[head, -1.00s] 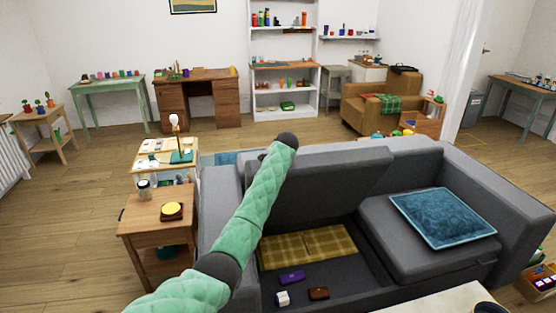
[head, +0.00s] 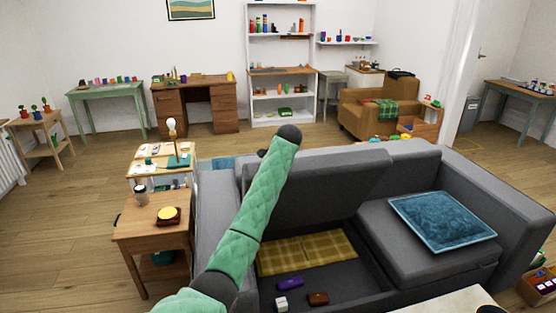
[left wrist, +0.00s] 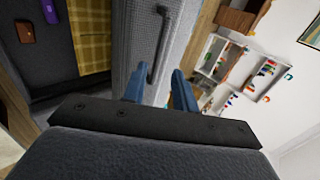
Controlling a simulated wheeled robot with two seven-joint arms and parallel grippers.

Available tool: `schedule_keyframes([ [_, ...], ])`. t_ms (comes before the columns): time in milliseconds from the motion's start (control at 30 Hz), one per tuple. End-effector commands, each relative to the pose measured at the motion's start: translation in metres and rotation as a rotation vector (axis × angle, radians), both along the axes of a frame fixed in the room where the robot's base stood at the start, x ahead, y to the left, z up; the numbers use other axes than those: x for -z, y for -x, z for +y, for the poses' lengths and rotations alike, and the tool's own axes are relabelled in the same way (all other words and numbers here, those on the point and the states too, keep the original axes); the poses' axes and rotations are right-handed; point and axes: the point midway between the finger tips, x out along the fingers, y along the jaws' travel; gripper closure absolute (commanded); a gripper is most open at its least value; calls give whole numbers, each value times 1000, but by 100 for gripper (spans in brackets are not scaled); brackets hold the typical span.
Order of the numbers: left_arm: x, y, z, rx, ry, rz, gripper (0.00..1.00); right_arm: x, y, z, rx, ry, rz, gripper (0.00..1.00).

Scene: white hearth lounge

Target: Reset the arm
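My left arm, in a green quilted sleeve, reaches up across the head view in front of the grey sofa (head: 410,285). Its gripper is not clearly visible there. In the left wrist view my left gripper (left wrist: 160,93) shows two blue fingers apart, with nothing held between them. A dark bar handle (left wrist: 158,50) on a grey fabric panel lies just beyond the fingers. The sofa's left seat panel (head: 330,185) is raised, showing the storage space below. My right gripper is in neither view.
The storage space holds a yellow checked cloth (head: 307,252), a purple item (head: 290,283), a brown item (head: 318,299) and a white item (head: 281,303). A blue cushion (head: 442,221) lies on the right seat. A wooden side table (head: 150,232) stands left. Open floor lies at far left.

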Motion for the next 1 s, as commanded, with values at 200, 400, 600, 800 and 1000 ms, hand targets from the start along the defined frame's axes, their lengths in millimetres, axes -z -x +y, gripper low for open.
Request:
schedule_keyframes([
  [200, 0, 0, 0, -1, -1, 0, 72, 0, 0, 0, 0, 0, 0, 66],
  [400, 16, 9, 3, -11, 18, 8, 72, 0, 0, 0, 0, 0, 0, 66],
  [600, 73, 49, 14, -66, 102, 31, 72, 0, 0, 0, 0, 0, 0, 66],
  [800, 134, 105, 27, -142, 205, 57, 72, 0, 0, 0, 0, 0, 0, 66],
  [1000, 188, 167, 42, -222, 298, 85, 72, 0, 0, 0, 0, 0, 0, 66],
])
